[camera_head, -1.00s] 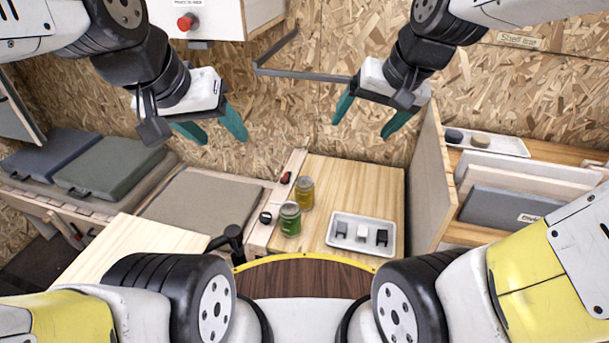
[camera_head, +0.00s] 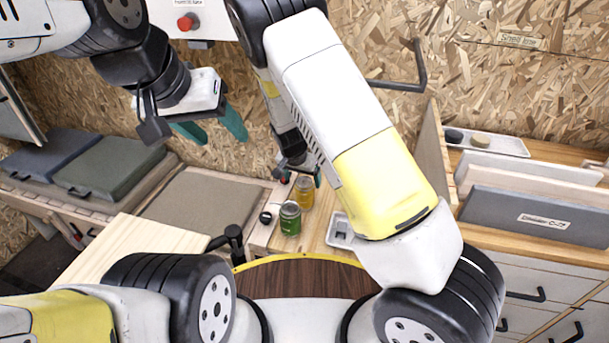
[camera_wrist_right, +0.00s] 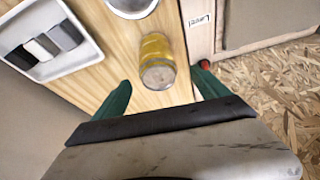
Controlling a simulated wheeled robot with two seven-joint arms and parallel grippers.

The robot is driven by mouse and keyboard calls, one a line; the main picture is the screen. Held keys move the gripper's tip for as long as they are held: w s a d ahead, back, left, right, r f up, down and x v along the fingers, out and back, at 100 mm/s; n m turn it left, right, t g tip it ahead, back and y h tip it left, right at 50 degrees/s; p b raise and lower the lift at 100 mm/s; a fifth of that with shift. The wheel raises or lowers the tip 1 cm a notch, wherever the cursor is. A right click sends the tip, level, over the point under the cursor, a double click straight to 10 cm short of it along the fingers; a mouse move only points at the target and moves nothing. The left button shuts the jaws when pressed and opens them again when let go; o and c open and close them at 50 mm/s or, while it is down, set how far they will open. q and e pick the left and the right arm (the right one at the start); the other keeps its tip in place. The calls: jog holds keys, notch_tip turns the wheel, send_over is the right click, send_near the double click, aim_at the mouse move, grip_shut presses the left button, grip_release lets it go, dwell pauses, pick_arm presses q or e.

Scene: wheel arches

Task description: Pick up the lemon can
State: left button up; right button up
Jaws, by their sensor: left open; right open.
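The yellow can (camera_head: 304,188), which looks like the lemon can, stands on the wooden worktop just behind a green can (camera_head: 290,219). In the right wrist view the yellow can (camera_wrist_right: 157,58) shows ahead of and between the two teal fingers. My right gripper (camera_wrist_right: 160,82) is open and empty there. In the head view my right gripper (camera_head: 306,170) is close above the yellow can, mostly hidden by its own arm. My left gripper (camera_head: 212,128) is open and empty, high above the mat at the left.
A white tray (camera_head: 338,232) with small blocks is right of the cans, largely behind my right arm; it also shows in the right wrist view (camera_wrist_right: 70,66). A wooden divider (camera_head: 428,165) stands further right. A red-tipped item (camera_head: 283,178) lies left of the yellow can.

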jog(key=x, duration=0.8)
jog(key=shift+s+d+f, duration=0.1)
jog(key=shift+s+f, duration=0.05)
jog(key=shift+f, duration=0.2)
grip_shut()
jog(key=shift+r, duration=0.1)
